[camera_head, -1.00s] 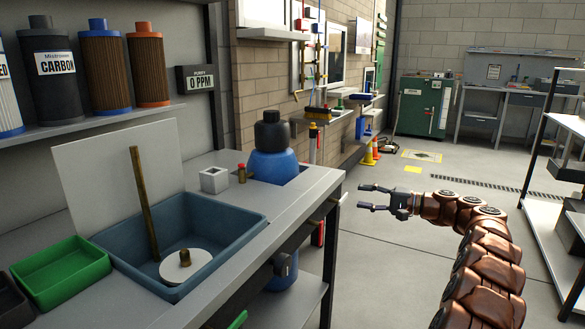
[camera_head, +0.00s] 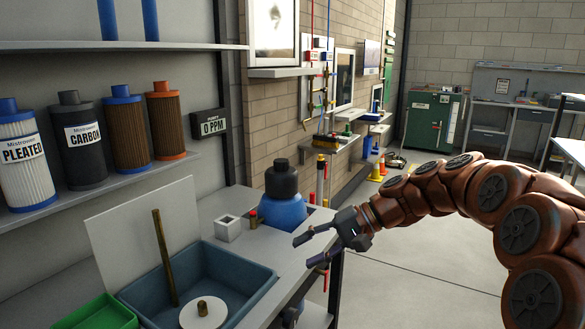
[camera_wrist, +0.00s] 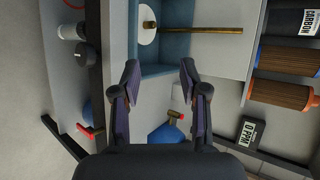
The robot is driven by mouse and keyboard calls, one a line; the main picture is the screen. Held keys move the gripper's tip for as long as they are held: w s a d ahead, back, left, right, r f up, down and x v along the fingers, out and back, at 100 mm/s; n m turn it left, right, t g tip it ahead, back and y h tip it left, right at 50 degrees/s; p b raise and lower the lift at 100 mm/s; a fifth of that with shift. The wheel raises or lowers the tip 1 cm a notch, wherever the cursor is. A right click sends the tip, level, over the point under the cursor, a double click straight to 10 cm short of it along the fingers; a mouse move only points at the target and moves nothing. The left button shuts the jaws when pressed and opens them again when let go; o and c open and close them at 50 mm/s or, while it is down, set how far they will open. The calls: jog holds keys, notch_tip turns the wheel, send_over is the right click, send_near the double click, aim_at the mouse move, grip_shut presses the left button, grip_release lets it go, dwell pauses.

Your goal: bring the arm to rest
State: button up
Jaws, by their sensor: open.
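My gripper (camera_head: 314,248) is open and empty. In the head view it hangs in the air near the front edge of the workbench (camera_head: 250,301), right of the blue basin, with its fingers pointing left. My copper-coloured arm is raised and bent, reaching in from the right. In the wrist view the two fingers (camera_wrist: 159,82) are spread apart with nothing between them. Beyond them that view shows the bench, the basin and the brass rod.
The blue basin (camera_head: 262,283) holds a brass rod (camera_head: 164,258) and a white disc (camera_head: 203,315). A white square block (camera_head: 229,231) and a blue bottle with a black cap (camera_head: 282,196) stand behind. Filter cartridges (camera_head: 83,141) line the shelf.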

jog(key=s+r+g+h+p, duration=0.1)
jog(key=s+r+h+p, duration=0.25)
jog(key=s, duration=0.55)
jog(key=s+d+h+p, duration=0.2)
jog(key=s+d+p, duration=0.2)
jog(key=s, duration=0.4)
jog(key=s+d+r+n+h+p, duration=0.1)
jog(key=s+d+h+p, duration=0.2)
jog(key=s, duration=0.6)
jog(key=s+d+r+n+h+p, duration=0.1)
jog(key=s+d+h+p, duration=0.2)
jog(key=s+d+p, duration=0.4)
jog(key=shift+s+d+g, duration=0.25)
jog(key=shift+s+g, duration=0.15)
jog(key=shift+s, duration=0.55)
